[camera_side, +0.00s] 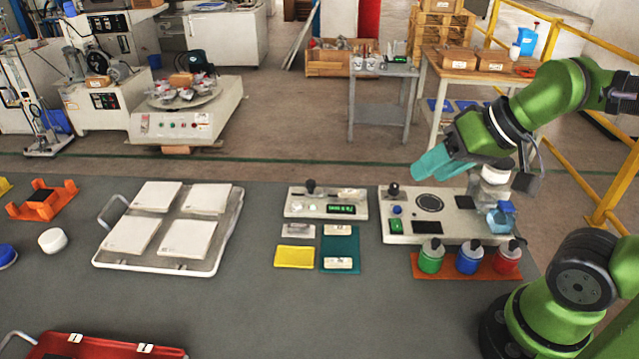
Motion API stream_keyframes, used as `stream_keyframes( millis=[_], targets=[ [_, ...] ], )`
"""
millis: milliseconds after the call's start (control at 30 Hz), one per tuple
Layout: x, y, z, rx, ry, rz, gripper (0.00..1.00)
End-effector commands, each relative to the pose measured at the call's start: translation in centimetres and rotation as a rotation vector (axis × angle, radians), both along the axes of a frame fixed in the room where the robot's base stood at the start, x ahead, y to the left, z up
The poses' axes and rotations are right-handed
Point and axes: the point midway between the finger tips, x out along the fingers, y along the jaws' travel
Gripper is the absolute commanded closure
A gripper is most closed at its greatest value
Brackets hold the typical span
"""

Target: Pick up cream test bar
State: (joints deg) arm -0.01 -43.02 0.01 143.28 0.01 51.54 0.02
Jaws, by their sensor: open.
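Two small cream bars lie on a dark teal mat (341,248): one at its upper edge (337,230) and one near its lower edge (338,263). Another pale, cream-looking piece (352,194) sits on top of the small tester with a green display (300,207). I cannot tell which of these is the test bar. My gripper (428,170), with teal fingers, is open. It is raised above the larger control box (455,228), to the right of the bars and apart from them. The fingers overlap in this view, and nothing shows between them.
A yellow pad (294,257) and a grey block (298,231) lie left of the mat. Green, blue and red jars (467,260) stand on an orange tray. A white-rimmed tray (236,215) holds several pale tiles. The table's front middle is clear.

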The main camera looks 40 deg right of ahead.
Motion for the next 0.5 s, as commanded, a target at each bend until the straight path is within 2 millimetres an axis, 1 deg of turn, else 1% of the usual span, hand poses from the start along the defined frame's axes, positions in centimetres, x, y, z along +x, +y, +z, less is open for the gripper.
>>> stream_keyframes(
  millis=[67, 133, 167, 233, 267, 367, 500],
  targets=[
    [0.1, -0.1, -0.2, 0.0, 0.011, -0.003, 0.53],
    [0.3, -0.2, -1.0, 0.0, 0.046, -0.007, 0.53],
    [0.6, -0.2, -1.3, 0.0, 0.061, -0.01, 0.53],
    [1.9, -0.5, -1.6, -0.006, 0.102, -0.016, 0.53],
    [2.6, -0.7, -1.6, -0.01, 0.122, -0.017, 0.53],
    [5.7, -1.5, -1.8, -0.052, 0.191, 0.019, 0.53],
    [10.3, -2.8, -2.3, -0.142, 0.284, 0.143, 0.53]
  ],
)
